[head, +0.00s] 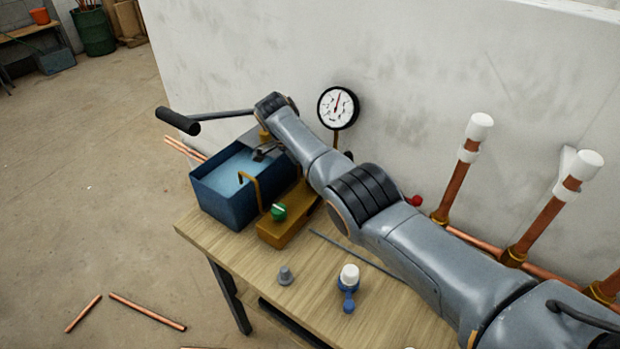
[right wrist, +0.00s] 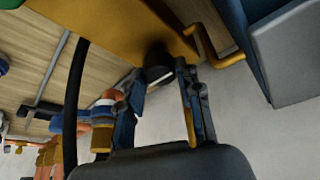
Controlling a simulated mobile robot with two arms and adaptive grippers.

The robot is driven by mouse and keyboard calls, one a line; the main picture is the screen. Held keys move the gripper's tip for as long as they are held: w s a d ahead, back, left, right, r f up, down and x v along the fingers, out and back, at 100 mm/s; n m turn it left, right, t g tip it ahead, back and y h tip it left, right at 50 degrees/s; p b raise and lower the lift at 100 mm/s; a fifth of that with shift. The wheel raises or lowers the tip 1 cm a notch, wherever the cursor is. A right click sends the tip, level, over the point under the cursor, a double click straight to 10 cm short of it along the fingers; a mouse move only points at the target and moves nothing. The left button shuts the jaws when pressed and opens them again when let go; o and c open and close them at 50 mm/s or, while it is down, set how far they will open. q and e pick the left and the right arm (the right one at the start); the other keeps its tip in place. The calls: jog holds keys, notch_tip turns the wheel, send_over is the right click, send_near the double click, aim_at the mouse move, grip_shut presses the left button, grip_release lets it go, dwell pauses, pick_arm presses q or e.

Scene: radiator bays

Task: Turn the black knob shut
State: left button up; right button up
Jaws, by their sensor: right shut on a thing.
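The black knob (right wrist: 157,66) sticks out of the yellow-brown pump body in the right wrist view. It sits between the fingertips of my right gripper (right wrist: 163,76), which is shut on it. In the head view my right gripper (head: 262,152) reaches to the back of the test pump, beside its blue tank (head: 235,205). The black knob is hidden there behind my own arm. The pump body (head: 284,224) carries a green knob (head: 279,211) at its front. My left gripper is in neither view.
The pump stands on a wooden bench (head: 232,243) against a white wall. A gauge (head: 338,107) rises behind it. A long black-gripped lever (head: 178,121) extends left. A grey fitting (head: 286,275) and a blue-and-white valve (head: 348,281) are in front. Capped copper pipes (head: 467,170) stand right.

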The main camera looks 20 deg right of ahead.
dwell(0.4)
jog(key=o, duration=1.2)
jog(key=shift+c, duration=0.2)
jog(key=v, duration=1.2)
jog(key=shift+d, duration=0.1)
